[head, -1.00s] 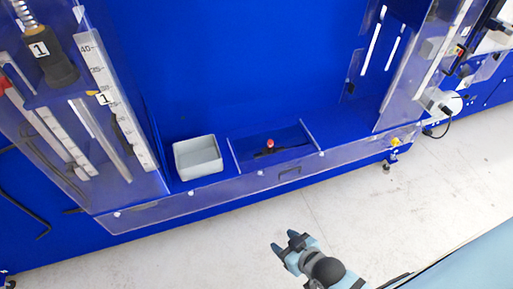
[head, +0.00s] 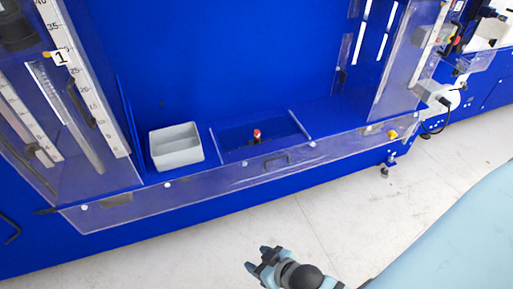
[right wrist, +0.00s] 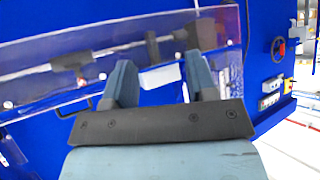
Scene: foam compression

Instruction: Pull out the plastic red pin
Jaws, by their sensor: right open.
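A small red-topped piece (head: 257,134), which looks like the red pin, stands upright in a shallow blue compartment behind the clear front panel of the blue bench. Its lower part is dark and hard to make out. My right gripper (head: 262,262) is at the bottom of the head view, in front of the bench and well apart from the red piece. In the right wrist view my right gripper (right wrist: 158,75) has its two blue fingers apart with nothing held between them. My left gripper is not in view.
A grey-white tray (head: 175,147) sits left of the compartment. A clear panel (head: 200,190) runs along the bench front. Clear housings with scales (head: 85,75) stand at the left, and another clear housing at the right. Pale floor (head: 330,220) lies open before the bench.

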